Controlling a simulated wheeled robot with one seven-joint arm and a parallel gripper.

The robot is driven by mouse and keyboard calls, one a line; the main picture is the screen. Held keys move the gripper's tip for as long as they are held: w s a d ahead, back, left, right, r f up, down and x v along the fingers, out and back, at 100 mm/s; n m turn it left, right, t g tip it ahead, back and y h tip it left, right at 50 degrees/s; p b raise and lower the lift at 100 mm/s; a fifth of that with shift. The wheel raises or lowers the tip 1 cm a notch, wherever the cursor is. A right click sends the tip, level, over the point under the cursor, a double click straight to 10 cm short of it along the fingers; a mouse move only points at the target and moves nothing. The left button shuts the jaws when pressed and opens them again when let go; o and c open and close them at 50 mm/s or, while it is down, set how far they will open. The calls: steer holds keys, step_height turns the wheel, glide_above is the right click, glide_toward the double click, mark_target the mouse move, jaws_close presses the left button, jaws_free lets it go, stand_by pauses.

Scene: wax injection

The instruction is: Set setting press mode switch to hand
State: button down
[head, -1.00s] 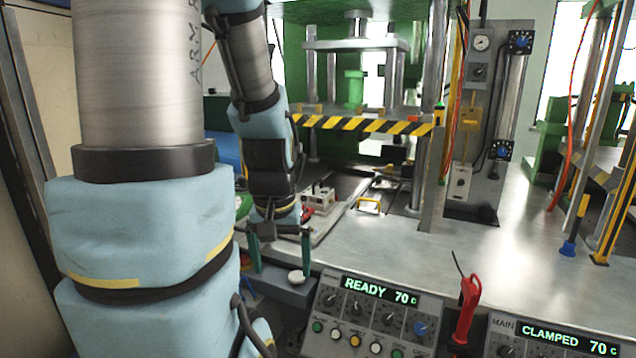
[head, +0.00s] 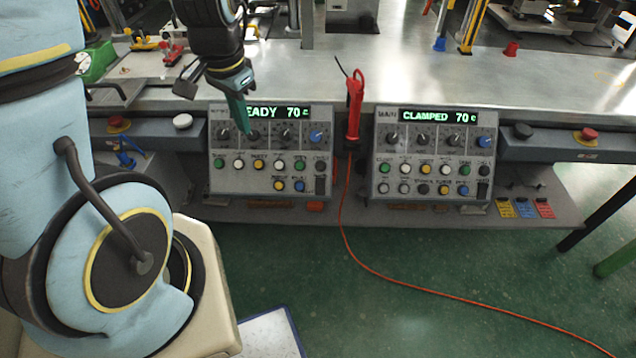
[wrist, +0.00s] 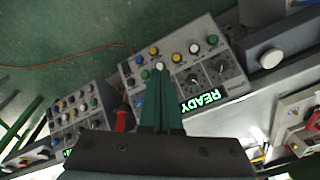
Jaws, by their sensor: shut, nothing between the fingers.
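The control panel (head: 228,180) with the green "READY 70" display (head: 285,112) is on the left of the bench front. It has a row of dark rotary knobs (head: 284,134), a blue knob (head: 317,135) and coloured push buttons below. The knob labels are too small to read, so I cannot tell the mode switch's position. My gripper (head: 244,128) is shut and empty, its green fingers in front of the panel's upper left, covering part of the display. In the wrist view the fingers (wrist: 160,70) lie over the panel (wrist: 140,75), hiding some knobs; two dark knobs (wrist: 219,68) show beside them. Contact is unclear.
A second panel marked MAIN (head: 383,163) reads "CLAMPED 70". A red handheld tool (head: 354,105) with an orange cable hangs between the panels. Round white (head: 182,121) and red (head: 119,124) buttons sit left of the panel.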

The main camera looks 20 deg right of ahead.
steer(key=s+d+f+m+b, duration=0.4)
steer(key=s+d+f+m, duration=0.2)
steer(key=d+f+m, duration=0.4)
steer(key=d+m, duration=0.1)
steer(key=d, duration=0.1)
steer(key=shift+s+d+f+t+b, duration=0.15)
steer(key=shift+d+t+b, duration=0.25)
steer(key=shift+f, duration=0.15)
glide_above(319, 185)
steer(key=s+a, duration=0.1)
steer(key=s, duration=0.1)
steer(key=x, duration=0.3)
steer(key=s+x, duration=0.1)
steer(key=x, duration=0.2)
steer(key=s+x, duration=0.1)
steer(key=x, duration=0.3)
steer(key=shift+a+f, duration=0.3)
steer(key=shift+a, duration=0.05)
steer(key=shift+w+d+f, duration=0.2)
steer(key=shift+w+f, duration=0.05)
steer(key=shift+w, duration=0.2)
steer(key=shift+p, duration=0.3)
